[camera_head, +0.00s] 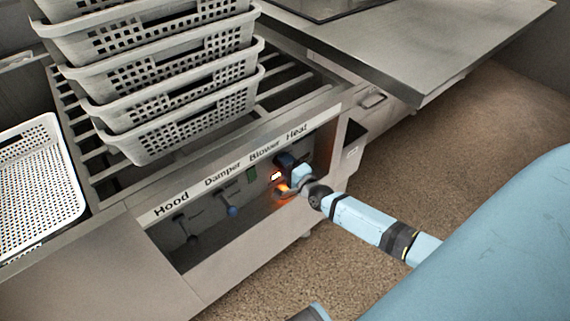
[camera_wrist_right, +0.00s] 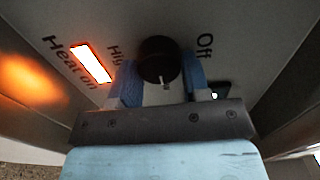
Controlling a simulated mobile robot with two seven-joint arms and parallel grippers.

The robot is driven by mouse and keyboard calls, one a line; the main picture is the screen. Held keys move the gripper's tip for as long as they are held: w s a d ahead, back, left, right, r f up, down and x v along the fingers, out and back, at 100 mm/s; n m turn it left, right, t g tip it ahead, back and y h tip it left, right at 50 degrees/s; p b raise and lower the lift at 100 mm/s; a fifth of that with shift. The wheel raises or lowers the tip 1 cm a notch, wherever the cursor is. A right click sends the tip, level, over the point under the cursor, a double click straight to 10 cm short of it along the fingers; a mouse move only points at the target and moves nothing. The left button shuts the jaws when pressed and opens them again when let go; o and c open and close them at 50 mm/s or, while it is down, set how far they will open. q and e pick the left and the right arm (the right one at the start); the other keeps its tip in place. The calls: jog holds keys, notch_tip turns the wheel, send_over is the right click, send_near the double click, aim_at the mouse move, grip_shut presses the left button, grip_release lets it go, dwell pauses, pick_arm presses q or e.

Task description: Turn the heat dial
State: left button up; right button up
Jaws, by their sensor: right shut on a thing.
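The heat dial (camera_wrist_right: 160,60) is a round black knob with a pale pointer mark, in the right wrist view. My right gripper (camera_wrist_right: 158,88) has its two blue fingers on either side of the dial and is shut on it. In the head view my right gripper (camera_head: 290,178) reaches the panel under the "Heat" label, and it mostly hides the dial there. An orange light (camera_wrist_right: 91,63) glows beside the words "Heat on". The words "High" and "Off" stand on opposite sides of the dial. My left gripper is not in view.
The recessed control panel (camera_head: 197,251) also carries Hood and Damper levers and a Blower switch (camera_head: 252,173). Stacked perforated baskets (camera_head: 170,114) stand on the slatted rack above. Another white basket (camera_head: 38,182) lies at left. A metal table (camera_head: 430,45) is at upper right. Open floor lies in front.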

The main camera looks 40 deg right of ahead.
jog(key=o, duration=0.9)
pick_arm(q)
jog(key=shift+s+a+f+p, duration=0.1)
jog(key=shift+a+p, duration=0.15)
jog(key=shift+p, duration=0.85)
pick_arm(e)
jog(key=s, duration=0.9)
jog(key=s+d, duration=0.1)
jog(key=s, duration=0.3)
jog(key=shift+s, duration=0.35)
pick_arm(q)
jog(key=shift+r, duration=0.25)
